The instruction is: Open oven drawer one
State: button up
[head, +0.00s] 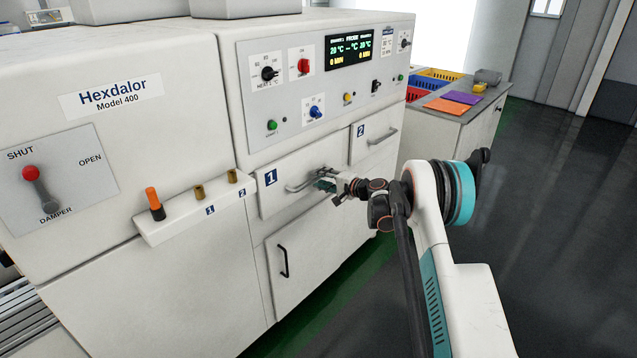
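Oven drawer one (277,202) is the white front marked with a blue "1" on the Hexdalor oven. It looks closed, flush with the oven front. Its grey bar handle (297,188) runs across its middle. My gripper (325,186) is right at the handle's right part, in front of the drawer. The fingers overlap the handle in this view. I cannot tell whether they are around it or touching it, or how far they are open. My wrist hides some of the drawer's right side.
Drawer two (365,144), with its own handle, is at the upper right. A lower door (310,265) with a black handle is below. A holder shelf (185,222) juts out at left. A side bench (450,115) with bins stands behind. Open dark floor (560,200) lies at right.

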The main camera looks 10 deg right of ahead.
jog(key=shift+x, duration=0.8)
jog(key=shift+c, duration=0.2)
grip_shut()
jog(key=f+v, duration=0.2)
jog(key=v, duration=1.1)
jog(key=s+f+v, duration=0.1)
jog(key=f+v, duration=0.2)
jog(key=v, duration=0.9)
jog(key=shift+s+d, duration=0.3)
jog(key=shift+d, duration=0.25)
jog(key=shift+o, duration=0.2)
grip_release()
